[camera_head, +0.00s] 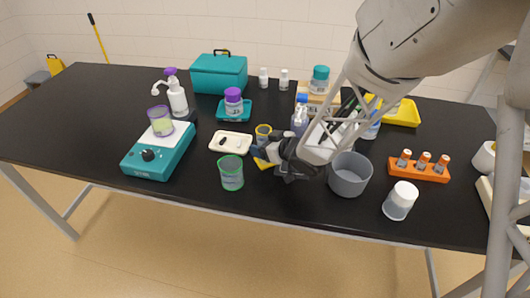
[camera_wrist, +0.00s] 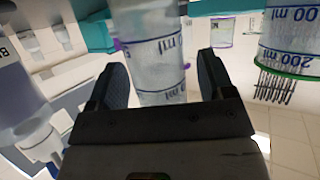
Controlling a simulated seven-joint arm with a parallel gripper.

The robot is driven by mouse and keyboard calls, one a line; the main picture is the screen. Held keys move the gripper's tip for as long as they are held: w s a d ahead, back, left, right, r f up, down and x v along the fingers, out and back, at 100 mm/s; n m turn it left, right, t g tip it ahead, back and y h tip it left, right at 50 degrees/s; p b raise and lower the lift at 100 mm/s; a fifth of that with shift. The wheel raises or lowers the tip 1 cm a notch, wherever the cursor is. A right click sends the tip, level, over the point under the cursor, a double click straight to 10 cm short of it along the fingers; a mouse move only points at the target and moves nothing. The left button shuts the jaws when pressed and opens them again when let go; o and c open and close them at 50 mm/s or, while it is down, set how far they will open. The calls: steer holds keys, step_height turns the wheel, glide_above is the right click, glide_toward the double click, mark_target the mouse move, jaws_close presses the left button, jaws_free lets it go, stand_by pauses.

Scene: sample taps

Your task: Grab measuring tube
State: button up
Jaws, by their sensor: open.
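The measuring tube (camera_head: 263,131) has a yellow rim and stands near the front middle of the black table; my gripper partly hides its lower part. In the wrist view, a clear tube with blue ml marks (camera_wrist: 155,45) is between my two dark fingers. My gripper (camera_head: 264,154) is low over the table, coming in from the right. In the wrist view my gripper (camera_wrist: 157,68) is open, one finger on each side of the tube. A gap shows on the right side; contact on the left is hard to tell.
A green-rimmed beaker (camera_head: 231,174) stands close at the left front and shows in the wrist view (camera_wrist: 292,40). A white tray (camera_head: 231,143) lies left of the tube. A grey pot (camera_head: 349,175) is to the right. A blue-capped bottle (camera_head: 299,120) stands behind my gripper.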

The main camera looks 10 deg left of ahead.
mark_target(265, 136)
stand_by(0.4)
steer(key=c, duration=1)
steer(key=shift+r, duration=0.2)
steer(key=shift+r, duration=0.9)
steer(key=shift+s+d+r, duration=0.2)
steer(key=shift+s+r, duration=0.1)
steer(key=shift+r, duration=0.45)
steer(key=s+d, duration=0.2)
steer(key=s, duration=0.2)
steer(key=s+d+r, duration=0.1)
steer(key=s+d, duration=0.2)
steer(key=s, duration=0.2)
steer(key=s+d, duration=0.2)
steer(key=s, duration=0.2)
steer(key=shift+s+d+r, duration=0.15)
steer(key=shift+s+r, duration=0.05)
